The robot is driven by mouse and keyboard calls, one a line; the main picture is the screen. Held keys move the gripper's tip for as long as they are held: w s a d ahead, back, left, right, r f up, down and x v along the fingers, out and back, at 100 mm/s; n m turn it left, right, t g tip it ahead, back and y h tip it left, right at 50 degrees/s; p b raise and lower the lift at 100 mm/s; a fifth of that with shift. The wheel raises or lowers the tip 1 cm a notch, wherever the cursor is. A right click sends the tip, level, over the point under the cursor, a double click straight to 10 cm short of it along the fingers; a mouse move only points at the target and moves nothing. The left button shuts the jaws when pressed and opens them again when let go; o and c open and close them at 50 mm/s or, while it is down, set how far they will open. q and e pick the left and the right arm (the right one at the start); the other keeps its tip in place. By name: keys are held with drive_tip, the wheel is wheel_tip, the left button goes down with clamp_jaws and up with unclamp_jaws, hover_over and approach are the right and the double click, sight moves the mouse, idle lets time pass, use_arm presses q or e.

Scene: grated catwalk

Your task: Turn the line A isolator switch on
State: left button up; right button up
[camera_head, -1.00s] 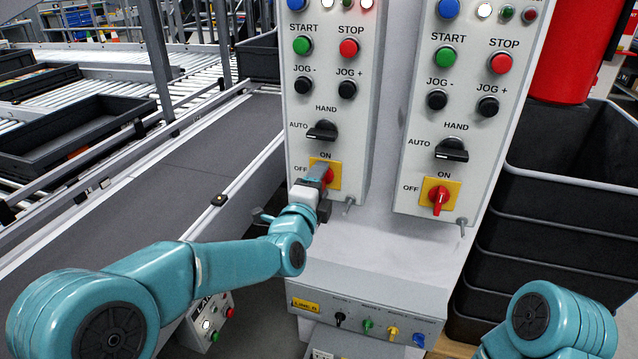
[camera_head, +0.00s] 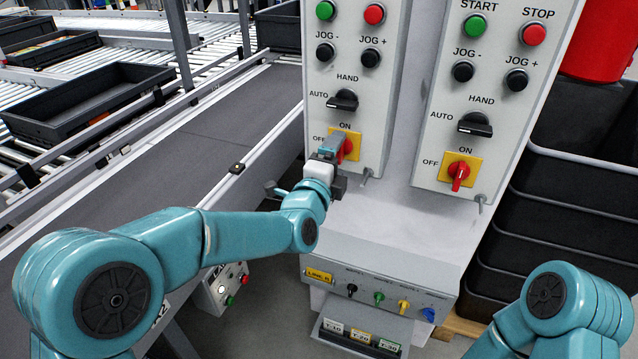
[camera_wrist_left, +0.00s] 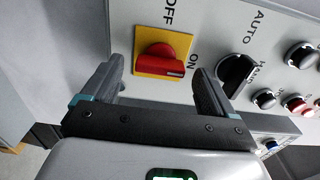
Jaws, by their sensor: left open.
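A red isolator switch (camera_head: 347,148) on a yellow plate sits low on the left control panel, with ON above it and OFF to its left. My left gripper (camera_head: 334,154) is at this switch and partly hides it. In the left wrist view its open fingers (camera_wrist_left: 157,68) stand on either side of the red handle (camera_wrist_left: 160,58), with visible gaps. There the handle bar lies along the ON direction, its pale mark at the end nearest ON. A second red isolator (camera_head: 459,174) is on the right panel. My right gripper is out of view.
A black AUTO/HAND selector (camera_head: 343,100) is just above the left isolator. A small metal peg (camera_head: 367,176) sticks out below right. A conveyor (camera_head: 180,165) runs at left; black crates (camera_head: 570,190) stand at right. The yellow line label (camera_head: 319,276) is too small to read surely.

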use_arm(q)
drive_tip(key=b+v, duration=0.1)
drive_tip(key=v, duration=1.3)
drive_tip(key=shift+s, duration=0.3)
drive_tip(key=shift+a, duration=0.1)
